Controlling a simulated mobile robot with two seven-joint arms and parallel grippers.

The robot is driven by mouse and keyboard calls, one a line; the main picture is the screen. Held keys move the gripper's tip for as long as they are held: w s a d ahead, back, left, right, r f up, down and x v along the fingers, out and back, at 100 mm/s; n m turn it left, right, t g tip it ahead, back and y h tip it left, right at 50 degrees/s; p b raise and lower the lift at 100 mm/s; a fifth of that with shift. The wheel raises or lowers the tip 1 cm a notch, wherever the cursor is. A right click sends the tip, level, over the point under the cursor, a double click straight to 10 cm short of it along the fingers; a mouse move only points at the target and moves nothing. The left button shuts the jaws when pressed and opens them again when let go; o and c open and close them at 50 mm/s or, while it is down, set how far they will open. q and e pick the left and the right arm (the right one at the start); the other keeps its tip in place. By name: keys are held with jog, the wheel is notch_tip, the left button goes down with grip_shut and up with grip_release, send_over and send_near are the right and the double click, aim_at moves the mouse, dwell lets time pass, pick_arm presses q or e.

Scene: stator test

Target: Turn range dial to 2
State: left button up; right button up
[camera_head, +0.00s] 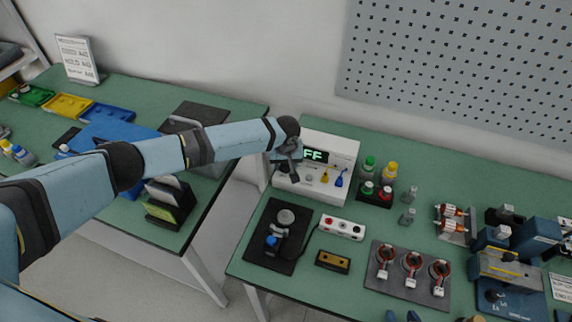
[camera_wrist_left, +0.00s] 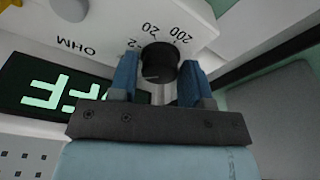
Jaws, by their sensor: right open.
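The meter (camera_head: 330,155) is a white box at the back of the right bench, its lit display partly hidden by my left arm. The end of the display's word reads "FF". In the left wrist view, the black range dial (camera_wrist_left: 160,62) has "2", "20" and "200" printed around it and "OHM" to the left. Its pale mark faces the lower left of the dial, away from those numbers. My left gripper (camera_wrist_left: 160,78) has its blue fingers close against both sides of the dial; it also shows at the meter front (camera_head: 287,168). My right gripper (camera_head: 402,316) shows only two open fingertips.
A yellow plug (camera_head: 325,177) and a blue plug (camera_head: 339,178) sit on the meter's front. Small bottles (camera_head: 390,172) stand to its right.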

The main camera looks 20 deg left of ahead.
pick_arm(q)
jog(key=c, duration=0.3)
pick_arm(e)
jog(key=shift+f, duration=0.1)
pick_arm(q)
jog(key=shift+c, duration=0.2)
pick_arm(e)
jog(key=shift+d+f, duration=0.1)
jog(key=shift+d, duration=0.05)
pick_arm(q)
jog(key=shift+m, duration=0.7)
pick_arm(e)
jog(key=shift+r, duration=0.2)
pick_arm(q)
jog(key=m+p, duration=0.1)
jog(key=m, duration=0.3)
jog(key=shift+h, duration=0.4)
pick_arm(e)
jog(key=shift+r, duration=0.35)
pick_arm(q)
jog(key=m, duration=0.3)
jog(key=shift+m+h, duration=0.3)
jog(key=shift+m, duration=0.1)
jog(key=o, duration=0.7)
pick_arm(e)
jog(key=shift+f, duration=0.15)
